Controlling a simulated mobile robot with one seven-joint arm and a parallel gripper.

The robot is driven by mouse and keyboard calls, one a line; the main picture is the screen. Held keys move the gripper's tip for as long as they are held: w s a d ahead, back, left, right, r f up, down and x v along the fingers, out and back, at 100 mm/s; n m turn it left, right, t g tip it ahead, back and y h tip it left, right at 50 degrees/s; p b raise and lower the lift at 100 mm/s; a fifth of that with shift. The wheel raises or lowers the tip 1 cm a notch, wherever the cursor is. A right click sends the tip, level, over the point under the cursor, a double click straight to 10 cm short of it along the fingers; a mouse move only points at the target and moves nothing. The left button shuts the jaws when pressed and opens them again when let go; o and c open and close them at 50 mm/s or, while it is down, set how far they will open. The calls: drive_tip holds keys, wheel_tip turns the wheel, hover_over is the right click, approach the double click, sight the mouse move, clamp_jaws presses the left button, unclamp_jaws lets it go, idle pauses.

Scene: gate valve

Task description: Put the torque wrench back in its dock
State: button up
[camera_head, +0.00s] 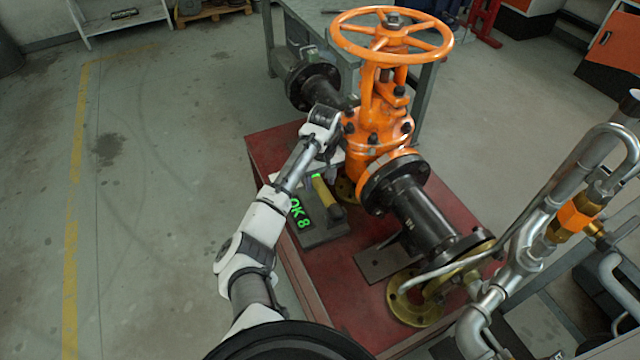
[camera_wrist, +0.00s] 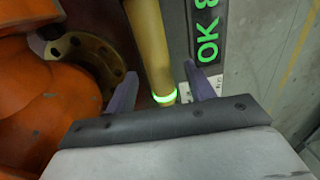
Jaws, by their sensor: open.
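The torque wrench shows its yellow handle (camera_head: 322,190) and a dark end on the grey dock (camera_head: 322,236) on the red bench. In the wrist view the yellow handle (camera_wrist: 150,42) with a glowing green ring lies between the two purple fingers of my gripper (camera_wrist: 161,86). The fingers are open, with a visible gap on each side of the handle. The dock's display (camera_wrist: 207,35) reads "OK 8" in green. My gripper and wrist hide the wrench's far end in the head view, so I cannot tell how fully it sits in the dock.
The orange gate valve (camera_head: 378,130) with its handwheel (camera_head: 391,36) stands close to the right of my gripper. A black flanged pipe (camera_head: 420,208) runs across the red bench (camera_head: 362,292). Silver pipework (camera_head: 522,255) stands at the right. The floor at the left is clear.

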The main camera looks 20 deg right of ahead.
wheel_tip(320, 180, up, 12)
drive_tip(key=shift+w+d+r+p, duration=0.15)
drive_tip(key=shift+w+d+p, duration=0.05)
drive_tip(key=shift+d+p, duration=0.2)
